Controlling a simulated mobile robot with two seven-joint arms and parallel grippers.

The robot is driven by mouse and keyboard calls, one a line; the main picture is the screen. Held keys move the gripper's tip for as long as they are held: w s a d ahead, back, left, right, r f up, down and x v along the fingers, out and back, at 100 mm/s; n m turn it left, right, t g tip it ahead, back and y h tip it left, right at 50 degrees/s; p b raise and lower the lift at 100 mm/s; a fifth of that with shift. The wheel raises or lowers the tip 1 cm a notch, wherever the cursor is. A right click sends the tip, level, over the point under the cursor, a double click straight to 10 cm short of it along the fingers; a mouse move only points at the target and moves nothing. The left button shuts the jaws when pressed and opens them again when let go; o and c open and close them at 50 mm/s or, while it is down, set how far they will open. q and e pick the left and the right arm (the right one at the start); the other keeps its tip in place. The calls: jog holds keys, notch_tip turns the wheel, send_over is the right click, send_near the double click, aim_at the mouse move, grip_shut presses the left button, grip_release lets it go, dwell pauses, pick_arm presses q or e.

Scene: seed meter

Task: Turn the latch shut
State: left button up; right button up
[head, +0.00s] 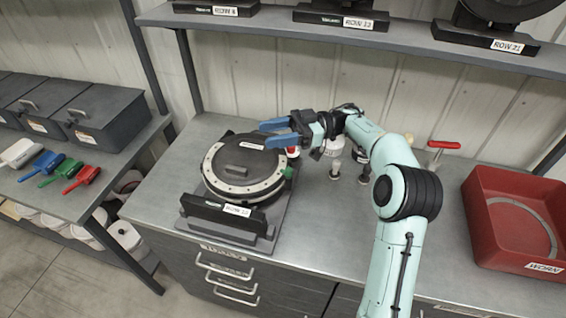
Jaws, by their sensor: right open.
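The seed meter (236,172) stands on the left part of the grey bench, its round dark lid with a pale rim lying on top. Its base carries a "ROW" label at the front. A small green piece (288,173) at the right edge of the rim looks like the latch; how far it is turned I cannot tell. My right gripper (268,134) is open and empty, its two blue fingers pointing left over the back right of the meter, apart from the green piece. My left gripper is not in view.
A red "WORN" bin (486,236) stands at the bench's right end. Bottles and small items (336,165) stand behind my right arm, near a red T-handle (443,145). A shelf (300,27) with more row units runs above.

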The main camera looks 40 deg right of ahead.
jog(key=s+d+f+m+t+h+b, duration=0.35)
jog(key=s+f+m+t+h, duration=0.2)
jog(key=f+t, duration=0.3)
jog(key=m+t+h+b, duration=0.35)
jog(key=m+h, duration=0.25)
jog(key=h, duration=0.2)
send_near(284, 172)
jog(key=p+x, duration=0.1)
jog(key=x, duration=0.2)
jog(key=r+x, duration=0.1)
jog(key=x, duration=0.2)
jog(key=p+x, duration=0.1)
jog(key=x, duration=0.3)
jog(key=shift+r+p, duration=0.2)
jog(key=shift+p, duration=0.15)
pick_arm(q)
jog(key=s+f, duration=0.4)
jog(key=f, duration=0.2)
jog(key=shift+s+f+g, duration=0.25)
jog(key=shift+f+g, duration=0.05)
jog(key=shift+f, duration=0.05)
pick_arm(e)
grip_shut()
